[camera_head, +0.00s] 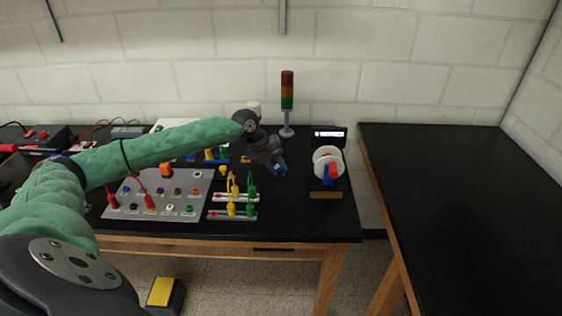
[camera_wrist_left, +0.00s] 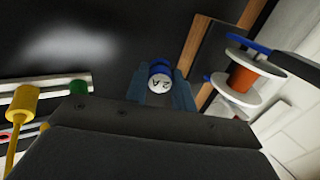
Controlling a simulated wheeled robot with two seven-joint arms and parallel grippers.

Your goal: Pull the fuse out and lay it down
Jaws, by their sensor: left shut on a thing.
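The fuse shows in the left wrist view as a short piece with a blue rim and a white, marked end face (camera_wrist_left: 160,82). My left gripper (camera_head: 279,168) is shut on it, with a blue-grey finger on each side. In the head view the gripper is over the black table, right of the white strips (camera_head: 231,216) with yellow and green upright parts. The fuse's far end is hidden, and I cannot tell its exact height above the table. My right gripper is not in view.
A spool stand (camera_head: 328,172) stands close to the right of the left gripper. A signal tower (camera_head: 287,92) stands behind it. A grey panel with coloured sockets (camera_head: 160,195) lies to the left. A second black table (camera_head: 470,210) at right is clear.

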